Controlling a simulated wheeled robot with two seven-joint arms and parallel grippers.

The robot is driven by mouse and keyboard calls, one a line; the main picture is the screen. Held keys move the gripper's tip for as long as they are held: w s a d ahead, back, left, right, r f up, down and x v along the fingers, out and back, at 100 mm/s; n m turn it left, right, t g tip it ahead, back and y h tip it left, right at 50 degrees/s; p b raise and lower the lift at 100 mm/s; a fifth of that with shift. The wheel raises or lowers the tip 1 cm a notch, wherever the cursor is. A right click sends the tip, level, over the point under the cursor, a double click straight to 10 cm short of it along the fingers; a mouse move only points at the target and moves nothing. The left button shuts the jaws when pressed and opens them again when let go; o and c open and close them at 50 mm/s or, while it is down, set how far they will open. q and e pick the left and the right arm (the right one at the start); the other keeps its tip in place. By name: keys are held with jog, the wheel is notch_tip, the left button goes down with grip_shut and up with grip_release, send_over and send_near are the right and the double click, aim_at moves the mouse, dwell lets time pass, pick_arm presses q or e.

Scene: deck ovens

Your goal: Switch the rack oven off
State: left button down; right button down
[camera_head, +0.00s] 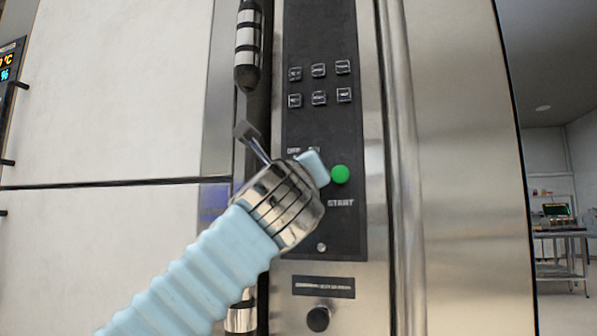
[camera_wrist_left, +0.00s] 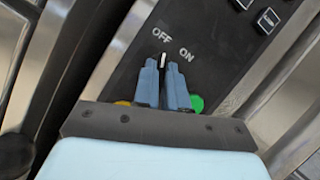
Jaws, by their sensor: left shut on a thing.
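The rack oven's dark control panel (camera_head: 322,130) stands upright in the middle of the head view. My left gripper (camera_head: 313,168) reaches it from the lower left, beside the green START button (camera_head: 340,174). In the left wrist view, the gripper's two blue fingers (camera_wrist_left: 166,84) are shut on the OFF/ON switch. Only the switch's white mark (camera_wrist_left: 163,60) shows between the fingertips; the rest is hidden. The mark points up the picture, nearer the OFF label (camera_wrist_left: 162,34) than the ON label (camera_wrist_left: 187,53). My right gripper is not in view.
Several small black keys (camera_head: 319,84) sit higher on the panel. A tall steel bar (camera_head: 400,150) runs just right of it. A black knob (camera_head: 318,319) is below. A yellow button (camera_wrist_left: 123,103) is partly hidden. A metal table (camera_head: 560,235) stands far right.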

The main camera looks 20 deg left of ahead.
pick_arm(q)
jog(key=shift+n+y, duration=0.4)
jog(key=shift+n, duration=0.3)
jog(key=c, duration=1.2)
grip_release()
jog(key=b+v, duration=0.2)
jog(key=v, duration=1.2)
jog(key=shift+d+r+b, duration=0.1)
jog(key=shift+r+b, duration=0.1)
jog(key=shift+b, duration=0.15)
